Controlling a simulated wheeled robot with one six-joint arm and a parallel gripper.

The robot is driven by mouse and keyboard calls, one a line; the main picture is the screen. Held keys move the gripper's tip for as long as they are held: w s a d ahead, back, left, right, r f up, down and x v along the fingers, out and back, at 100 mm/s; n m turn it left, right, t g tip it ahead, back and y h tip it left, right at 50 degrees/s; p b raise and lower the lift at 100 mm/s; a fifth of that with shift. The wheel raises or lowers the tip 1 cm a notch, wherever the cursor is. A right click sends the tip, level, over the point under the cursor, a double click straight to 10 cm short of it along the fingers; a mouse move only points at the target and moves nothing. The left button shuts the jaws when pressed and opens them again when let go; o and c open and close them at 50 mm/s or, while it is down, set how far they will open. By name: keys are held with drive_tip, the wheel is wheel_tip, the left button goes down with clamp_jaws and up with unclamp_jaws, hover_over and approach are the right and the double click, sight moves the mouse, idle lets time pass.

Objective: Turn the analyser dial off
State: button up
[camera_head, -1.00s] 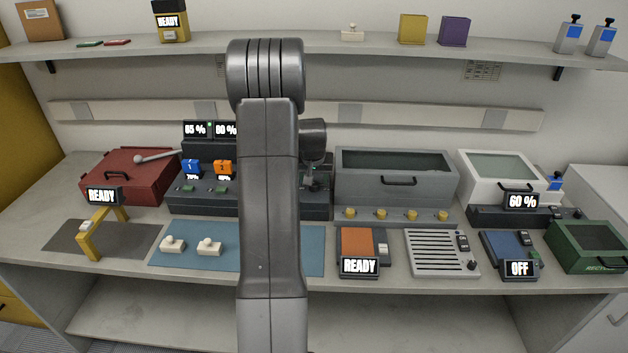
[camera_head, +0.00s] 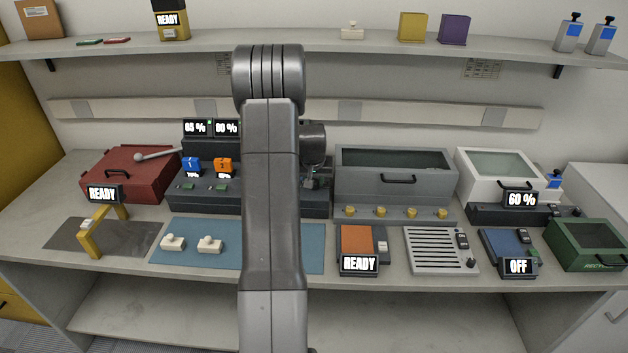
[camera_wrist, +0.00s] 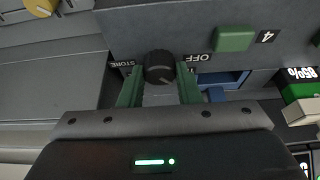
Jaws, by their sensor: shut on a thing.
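The dark round analyser dial (camera_wrist: 159,67) sits on a grey panel in the wrist view, between an upside-down STORE label and an upside-down OFF label (camera_wrist: 200,58). My gripper (camera_wrist: 160,88) has one green finger on each side of the dial and is shut on it. The dial's pointer direction is too small to tell surely. In the head view, my arm hides the dial, and my gripper (camera_head: 318,178) shows only partly at the right end of the dark bay unit (camera_head: 205,205).
A green button (camera_wrist: 234,39) and a blue-lined bay lie right of the dial in the wrist view. A grey lidded box (camera_head: 395,185) with yellow knobs stands close right of my gripper in the head view. A shelf (camera_head: 380,45) runs above.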

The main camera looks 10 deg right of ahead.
drive_tip(key=shift+n, duration=0.4)
drive_tip(key=n+y+b, duration=0.1)
drive_tip(key=n+b, duration=0.1)
drive_tip(key=n+y+b, duration=0.1)
drive_tip(key=n+b, duration=0.1)
drive_tip(key=shift+d+f, duration=0.15)
drive_tip(key=shift+d, duration=0.05)
drive_tip(key=shift+n+y+b, duration=0.6)
drive_tip(key=shift+n+b, duration=0.75)
drive_tip(key=shift+n, duration=0.65)
drive_tip(key=shift+r, duration=0.2)
drive_tip(key=o, duration=1)
drive_tip(key=shift+c, duration=0.2)
drive_tip(key=shift+d, duration=0.1)
drive_tip(key=b+v, duration=0.1)
drive_tip(key=v, duration=1.2)
drive_tip(key=shift+d+r, duration=0.2)
drive_tip(key=shift+r, duration=0.25)
drive_tip(key=shift+f, duration=0.1)
